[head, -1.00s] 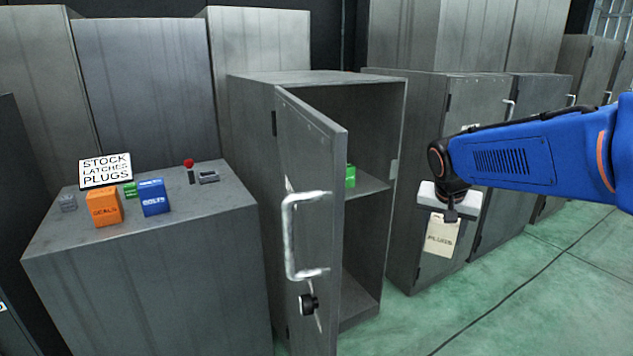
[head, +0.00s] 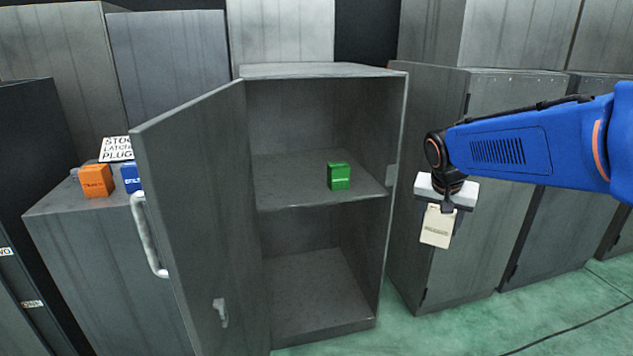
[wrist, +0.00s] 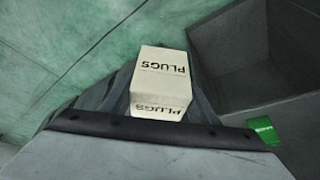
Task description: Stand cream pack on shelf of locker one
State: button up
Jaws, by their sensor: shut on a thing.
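The cream pack (head: 437,227) hangs below my gripper (head: 445,203), which is shut on it, in the air to the right of the open locker. In the wrist view the cream pack (wrist: 160,75) shows the word PLUGS on two faces, between the fingers. The locker (head: 322,72) stands with its door (head: 205,200) swung open to the left. Its middle shelf (head: 290,185) holds a green box (head: 339,176) toward the right. No number shows on this locker.
Closed lockers (head: 480,200) stand behind my arm. The shelf is clear left of the green box. Green floor (head: 560,310) lies open at lower right.

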aim_at(303, 188)
jog(key=i+l+u, duration=0.25)
jog(key=l, duration=0.15)
jog(key=l+u, duration=0.25)
jog(key=l, duration=0.15)
jog(key=i+l+u, duration=0.3)
jog(key=l+u, duration=0.3)
jog(key=i+l+u, duration=0.2)
jog(key=u, duration=0.15)
jog(key=l, duration=0.1)
